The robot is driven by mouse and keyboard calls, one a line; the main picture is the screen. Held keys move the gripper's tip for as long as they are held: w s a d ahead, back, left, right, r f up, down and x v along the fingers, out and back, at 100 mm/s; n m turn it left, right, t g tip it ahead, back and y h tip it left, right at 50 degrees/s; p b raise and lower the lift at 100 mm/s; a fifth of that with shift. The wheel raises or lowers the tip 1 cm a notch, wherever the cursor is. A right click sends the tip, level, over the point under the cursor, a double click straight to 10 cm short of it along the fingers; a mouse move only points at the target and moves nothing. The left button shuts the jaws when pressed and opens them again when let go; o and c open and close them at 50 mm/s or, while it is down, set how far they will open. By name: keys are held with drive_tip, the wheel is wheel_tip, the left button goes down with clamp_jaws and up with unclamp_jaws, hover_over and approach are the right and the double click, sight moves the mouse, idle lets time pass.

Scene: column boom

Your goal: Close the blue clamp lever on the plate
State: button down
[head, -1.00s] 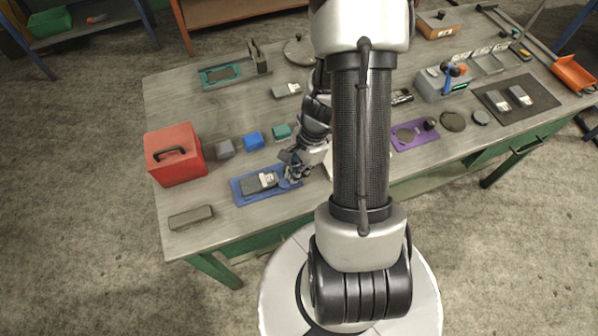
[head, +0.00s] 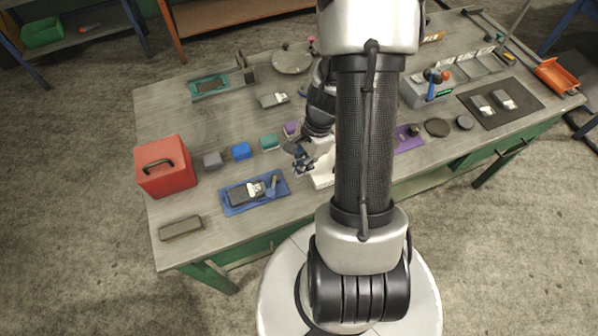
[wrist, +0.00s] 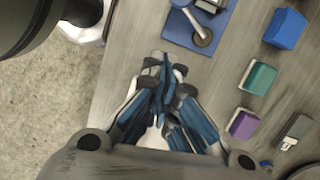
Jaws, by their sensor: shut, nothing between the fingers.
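The blue plate (head: 234,209) lies near the front left of the table and carries a dark block with a light label (head: 247,192). The clamp lever (head: 272,184) stands at the plate's right end. In the wrist view the blue plate (wrist: 178,30) is cut off by the top edge. There the lever (wrist: 196,25) shows as a pale arm with a brownish round end. I cannot tell its exact angle. My gripper (head: 301,168) is right of the plate, apart from the lever. In the wrist view my gripper (wrist: 165,68) has its fingertips together, empty.
A red box (head: 165,178) stands left of the plate, with a dark bar (head: 180,228) in front. Behind the plate are a grey block (head: 213,160), a blue block (head: 241,151), a teal block (head: 269,141) and a purple block (head: 290,129). Bare tabletop lies around the plate.

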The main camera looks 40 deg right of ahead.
drive_tip(key=v, duration=0.1)
drive_tip(key=p+v, duration=0.1)
drive_tip(key=v, duration=0.3)
drive_tip(key=shift+a+r, duration=0.3)
drive_tip(key=shift+r, duration=0.05)
